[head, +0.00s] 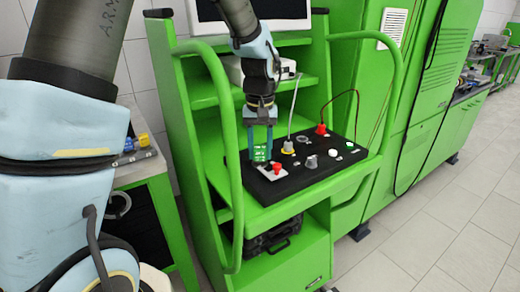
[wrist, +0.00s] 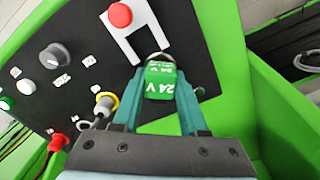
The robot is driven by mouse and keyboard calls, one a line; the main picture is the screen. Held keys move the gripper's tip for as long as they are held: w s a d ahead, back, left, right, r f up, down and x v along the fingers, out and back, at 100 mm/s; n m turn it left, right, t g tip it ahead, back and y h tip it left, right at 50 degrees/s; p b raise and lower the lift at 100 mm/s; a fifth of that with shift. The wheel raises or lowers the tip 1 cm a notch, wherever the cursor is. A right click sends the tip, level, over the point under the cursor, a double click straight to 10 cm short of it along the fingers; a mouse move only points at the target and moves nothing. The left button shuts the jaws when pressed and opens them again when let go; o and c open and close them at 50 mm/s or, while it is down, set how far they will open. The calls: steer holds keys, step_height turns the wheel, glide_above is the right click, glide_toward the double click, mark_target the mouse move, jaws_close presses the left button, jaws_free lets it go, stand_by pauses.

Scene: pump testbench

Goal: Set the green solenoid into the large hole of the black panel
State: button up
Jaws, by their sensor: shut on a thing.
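The green solenoid (head: 262,154), marked 24 V in the wrist view (wrist: 162,88), is held between the two blue-teal fingers of my gripper (head: 260,159). The fingers press on its sides, also in the wrist view (wrist: 161,78). The black panel (head: 310,176) lies on the green bench, and the solenoid is over its left part, by the white plate with the red button. In the wrist view the panel (wrist: 95,18) fills the upper left. A thin silver arc shows just past the solenoid; I cannot tell if it is the hole's rim. Whether the solenoid touches the panel is unclear.
The panel carries a red button (head: 277,168), a grey knob (head: 311,161), a yellow-ringed connector (head: 288,147) with a cable, a red plug (head: 321,129) with a wire and a green button (head: 349,146). Green tube rails flank the bench at both sides.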

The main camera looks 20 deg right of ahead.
steer(key=o, duration=1.6)
steer(key=shift+c, duration=0.2)
steer(key=shift+r, duration=0.1)
steer(key=shift+r+p, duration=3.1)
steer(key=shift+r, duration=0.85)
